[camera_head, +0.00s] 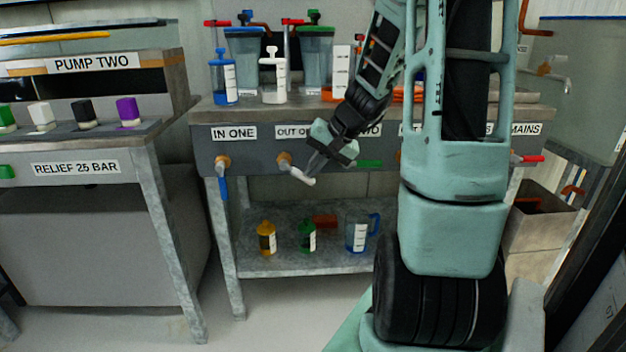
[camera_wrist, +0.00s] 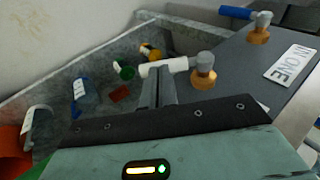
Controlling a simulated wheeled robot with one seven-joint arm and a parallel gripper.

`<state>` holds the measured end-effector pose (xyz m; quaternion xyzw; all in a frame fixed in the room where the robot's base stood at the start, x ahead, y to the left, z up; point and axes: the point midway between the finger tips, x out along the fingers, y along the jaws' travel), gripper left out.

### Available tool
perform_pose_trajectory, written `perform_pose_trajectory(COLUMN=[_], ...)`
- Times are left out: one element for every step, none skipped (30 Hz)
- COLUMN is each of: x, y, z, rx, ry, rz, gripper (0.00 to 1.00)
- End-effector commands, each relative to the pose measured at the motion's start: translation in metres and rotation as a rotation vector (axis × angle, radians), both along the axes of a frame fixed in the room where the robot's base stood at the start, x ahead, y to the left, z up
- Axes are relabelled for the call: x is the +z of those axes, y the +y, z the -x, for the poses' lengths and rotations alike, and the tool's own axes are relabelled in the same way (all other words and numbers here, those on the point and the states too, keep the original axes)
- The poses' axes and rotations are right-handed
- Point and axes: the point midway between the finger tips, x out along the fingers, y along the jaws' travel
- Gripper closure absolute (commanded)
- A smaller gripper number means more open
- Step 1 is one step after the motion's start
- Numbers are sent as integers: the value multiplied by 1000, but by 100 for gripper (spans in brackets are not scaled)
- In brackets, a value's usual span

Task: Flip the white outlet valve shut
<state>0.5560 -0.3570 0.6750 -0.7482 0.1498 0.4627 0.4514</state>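The white outlet valve has a brass body (camera_head: 284,159) on the front panel of the right bench, beside the OUT ONE label. Its white handle (camera_head: 302,176) slants down and to the right. My gripper (camera_head: 313,167) is at the handle's free end. In the wrist view the white handle (camera_wrist: 160,68) lies across just beyond my fingertips (camera_wrist: 158,78), with the brass body (camera_wrist: 203,76) to the right. The fingers look close together with nothing clearly between them. I cannot tell whether the tips touch the handle.
The blue IN ONE valve handle (camera_head: 223,187) hangs straight down to the left. A green handle (camera_head: 369,163) lies level to the right. The lower shelf (camera_head: 290,263) holds a yellow bottle (camera_head: 266,238), a green bottle (camera_head: 307,236) and a blue-handled jug (camera_head: 358,233).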

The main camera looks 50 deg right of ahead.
Motion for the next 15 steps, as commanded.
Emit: perform_pose_trajectory(x=[-5,-6,-8,-10,-13,-16,-18,-20,-22,-24,-26,-28,-30,-32,-34], y=[0,0,0,0,1,1,1,1,2,2,3,3,3,4,5], z=[0,0,-1,-1,-1,-1,-1,-2,-2,-3,-3,-4,-4,-5,-6], rx=[1,1,2,2,2,1,3,3,3,2,2,2,2,3,3], ry=[-2,-2,-2,-2,-2,-2,-1,-1,-1,-1,-1,-1,-1,-1,-1], rz=[0,0,0,0,0,-1,-1,-1,-1,0,0,0,0,0,0], gripper=[100,100,100,100,100,100,100,100,100,100,100,100,100,100,100])
